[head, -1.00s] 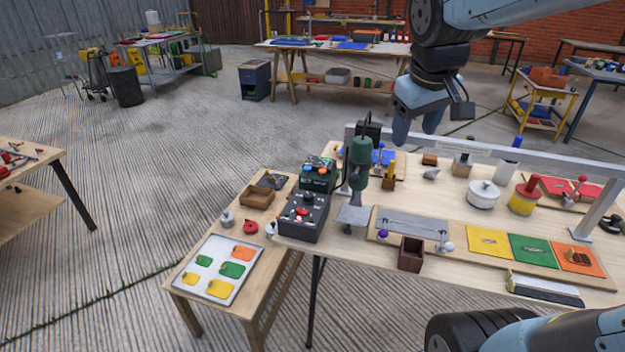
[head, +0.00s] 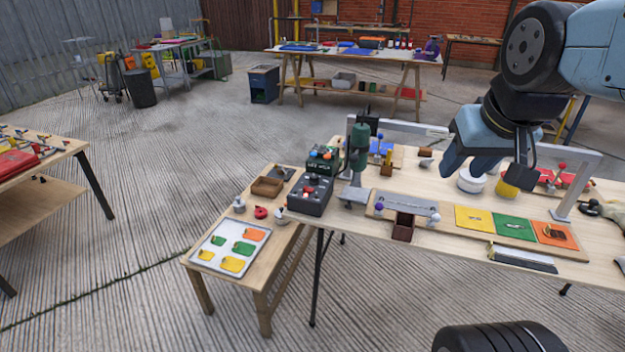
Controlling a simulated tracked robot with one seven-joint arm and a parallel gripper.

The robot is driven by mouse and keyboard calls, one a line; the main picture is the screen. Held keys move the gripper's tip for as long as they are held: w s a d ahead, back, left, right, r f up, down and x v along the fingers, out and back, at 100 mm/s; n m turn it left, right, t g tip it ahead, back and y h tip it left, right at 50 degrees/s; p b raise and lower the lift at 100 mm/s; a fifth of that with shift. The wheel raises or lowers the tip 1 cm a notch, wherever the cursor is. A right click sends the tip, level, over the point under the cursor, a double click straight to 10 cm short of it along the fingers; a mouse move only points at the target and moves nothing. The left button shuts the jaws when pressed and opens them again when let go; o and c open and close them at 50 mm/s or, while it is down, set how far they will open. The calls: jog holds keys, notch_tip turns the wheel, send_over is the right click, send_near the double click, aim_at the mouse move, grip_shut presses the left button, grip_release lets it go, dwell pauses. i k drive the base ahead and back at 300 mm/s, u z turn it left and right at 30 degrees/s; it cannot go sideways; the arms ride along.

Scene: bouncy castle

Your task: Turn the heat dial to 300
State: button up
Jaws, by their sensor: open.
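A dark grey control box (head: 309,195) stands at the left end of the long workbench (head: 470,247). Its sloped top carries small knobs and a red spot. The heat dial is probably among these knobs, but its marks and setting are too small to read. My gripper (head: 465,165) hangs over the right half of the workbench, well to the right of the control box in the picture. It is open, points down and appears empty. It partly hides a white pot (head: 471,182) and a yellow can (head: 507,189).
A green drill press (head: 358,150) stands just right of the box, and a green device (head: 322,158) behind it. A grey rail (head: 590,165) spans the bench's back. A lower side table (head: 262,270) holds a tray (head: 205,242) of coloured tags.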

aim_at(314, 180)
jog(key=u, duration=0.45)
jog(key=i, duration=1.1)
jog(key=z, duration=0.45)
